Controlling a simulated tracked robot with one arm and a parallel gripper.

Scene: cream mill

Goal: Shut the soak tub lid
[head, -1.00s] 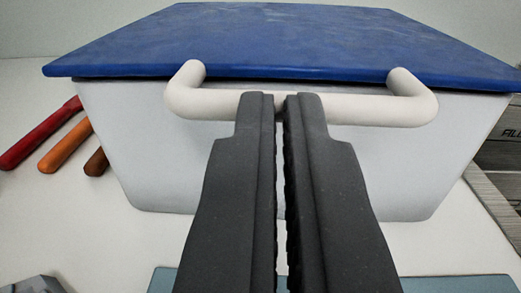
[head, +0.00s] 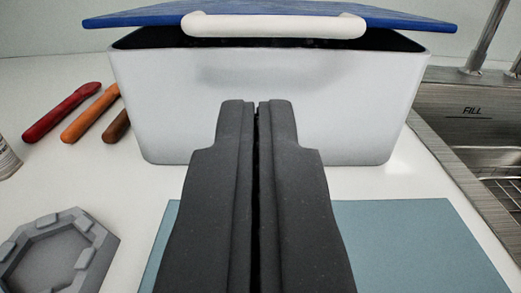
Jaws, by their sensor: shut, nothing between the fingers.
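The soak tub (head: 270,110) is a white box standing on the counter ahead. Its blue lid (head: 415,20) sits raised at the front, with a dark gap between it and the tub's front rim. A white bar handle (head: 273,26) runs along the lid's front edge. My gripper (head: 257,103) is shut and empty. Its fingertips show in front of the tub's front wall, below the handle and apart from it. The fingers hide part of the tub's lower front.
Red (head: 62,112), orange (head: 91,114) and brown (head: 117,126) handles lie left of the tub. A grey hexagonal tray (head: 62,252) is at front left. A blue-grey mat (head: 410,240) lies in front. A metal sink (head: 480,125) marked FILL is at right.

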